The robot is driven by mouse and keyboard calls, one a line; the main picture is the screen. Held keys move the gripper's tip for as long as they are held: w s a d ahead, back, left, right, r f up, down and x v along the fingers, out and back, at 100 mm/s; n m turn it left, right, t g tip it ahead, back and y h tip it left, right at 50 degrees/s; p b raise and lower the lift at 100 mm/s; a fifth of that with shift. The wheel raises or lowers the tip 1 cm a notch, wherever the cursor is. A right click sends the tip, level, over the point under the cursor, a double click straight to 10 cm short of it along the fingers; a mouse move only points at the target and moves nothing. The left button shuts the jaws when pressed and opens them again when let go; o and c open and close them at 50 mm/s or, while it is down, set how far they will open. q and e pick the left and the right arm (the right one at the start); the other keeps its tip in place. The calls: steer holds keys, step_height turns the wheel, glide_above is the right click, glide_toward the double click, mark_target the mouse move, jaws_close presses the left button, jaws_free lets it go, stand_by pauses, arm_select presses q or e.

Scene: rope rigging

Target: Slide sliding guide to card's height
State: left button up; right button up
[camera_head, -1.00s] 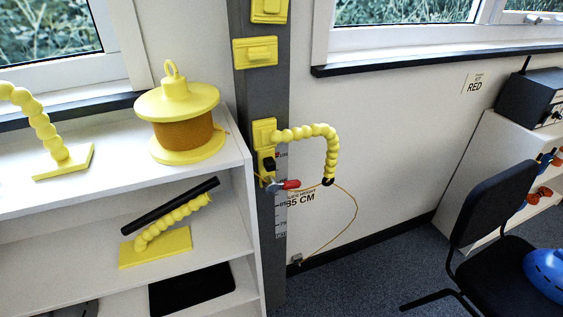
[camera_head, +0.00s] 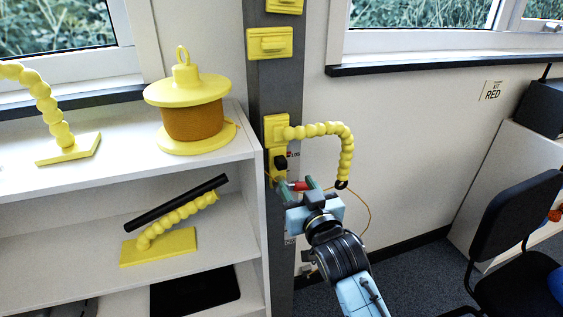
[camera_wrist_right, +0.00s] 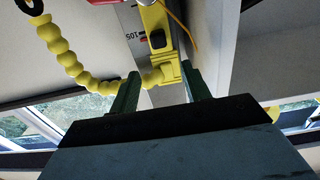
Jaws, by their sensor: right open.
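The sliding guide (camera_head: 276,130) is a yellow block on the grey upright post (camera_head: 274,80), with a yellow beaded arm (camera_head: 347,150) that reaches right and bends down to a dark ring. A black knob (camera_head: 280,163) and a red-handled lever (camera_head: 299,186) show just below the block. My right gripper (camera_head: 296,187) is open, its fingertips at the lever; I cannot tell whether they touch it. In the right wrist view the guide (camera_wrist_right: 166,71) shows beyond the open green fingers, beside a scale marked 105 (camera_wrist_right: 134,37).
A white shelf (camera_head: 240,130) stands left of the post, with a yellow spool (camera_head: 190,118) and beaded arms on yellow bases. More yellow blocks (camera_head: 269,43) sit higher on the post. A thin cord (camera_head: 369,215) loops right of the gripper. A black chair (camera_head: 505,225) stands at right.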

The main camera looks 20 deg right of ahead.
mark_target(283, 162)
steer(key=w, duration=0.5)
steer(key=w+b, duration=0.1)
steer(key=w, duration=0.4)
steer(key=shift+w+a, duration=0.2)
steer(key=shift+w, duration=0.6)
arm_select(q)
steer(key=shift+s+a+f, duration=0.2)
steer(key=shift+a+f, duration=0.2)
steer(key=shift+a, duration=0.15)
steer(key=shift+s+a+f, duration=0.2)
steer(key=shift+a+f, duration=0.2)
steer(key=shift+a, duration=0.15)
steer(key=shift+d, duration=0.15)
arm_select(e)
steer(key=shift+c, duration=0.5)
